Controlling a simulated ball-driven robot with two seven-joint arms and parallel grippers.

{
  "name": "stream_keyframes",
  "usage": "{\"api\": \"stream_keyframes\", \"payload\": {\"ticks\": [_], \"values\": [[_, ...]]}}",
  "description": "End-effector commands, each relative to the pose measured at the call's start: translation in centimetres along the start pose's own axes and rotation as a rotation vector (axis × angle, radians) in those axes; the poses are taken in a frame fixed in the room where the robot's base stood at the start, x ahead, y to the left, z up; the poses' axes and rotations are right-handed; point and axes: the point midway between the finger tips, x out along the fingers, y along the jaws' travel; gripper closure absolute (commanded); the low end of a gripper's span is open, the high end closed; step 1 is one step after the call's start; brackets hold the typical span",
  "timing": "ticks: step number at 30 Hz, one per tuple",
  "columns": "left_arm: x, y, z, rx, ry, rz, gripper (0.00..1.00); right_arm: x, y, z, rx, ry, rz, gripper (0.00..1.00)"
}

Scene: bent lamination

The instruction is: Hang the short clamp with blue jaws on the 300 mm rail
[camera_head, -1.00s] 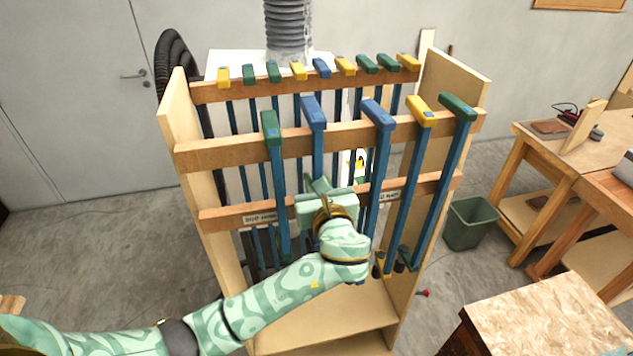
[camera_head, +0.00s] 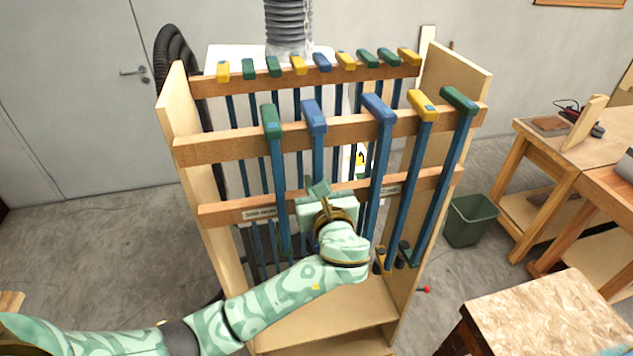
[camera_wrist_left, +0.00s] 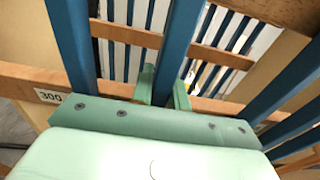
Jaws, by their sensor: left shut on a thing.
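A clamp with a blue jaw (camera_head: 314,115) stands upright at the front wooden rail (camera_head: 232,148), its head about level with the neighbouring heads. I cannot tell whether it rests on the rail. My left gripper (camera_head: 319,190) is shut on its blue bar, which also shows between the fingers in the left wrist view (camera_wrist_left: 178,45). The lower front rail (camera_head: 225,213) carries a label, which reads "300" in the left wrist view (camera_wrist_left: 48,96). Another blue-jawed clamp (camera_head: 378,108) hangs to the right. The clamp's lower end is hidden behind my arm. My right gripper is out of view.
A green-jawed clamp (camera_head: 271,121) hangs close on the left; yellow (camera_head: 423,105) and green (camera_head: 459,101) ones hang further right. Several clamps line the back rail (camera_head: 207,88). Wooden side panels (camera_head: 181,110) bound the rack. A bin (camera_head: 470,222) stands to the right.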

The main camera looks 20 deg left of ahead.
Motion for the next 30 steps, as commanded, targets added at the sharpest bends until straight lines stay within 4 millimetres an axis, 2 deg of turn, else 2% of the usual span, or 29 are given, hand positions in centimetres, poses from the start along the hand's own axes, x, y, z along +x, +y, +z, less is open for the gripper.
{"api": "stream_keyframes", "payload": {"ticks": [11,12,14,24,26,30], "values": [[0.0,0.0,0.2,-0.002,-0.003,0.0,1.0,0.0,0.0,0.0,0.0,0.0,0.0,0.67],[0.0,0.0,0.2,-0.002,-0.003,0.0,0.76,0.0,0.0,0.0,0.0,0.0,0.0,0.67],[0.0,0.0,0.2,-0.002,-0.003,0.0,0.59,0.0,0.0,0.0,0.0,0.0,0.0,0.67],[-0.3,0.0,-0.1,0.0,0.002,-0.002,0.58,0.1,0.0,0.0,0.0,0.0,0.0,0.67],[-0.9,-0.1,-0.2,-0.002,0.002,-0.003,0.58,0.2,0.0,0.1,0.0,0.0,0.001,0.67],[-3.6,-0.1,-0.3,-0.004,0.004,-0.004,0.58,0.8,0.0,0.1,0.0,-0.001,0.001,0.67]]}}
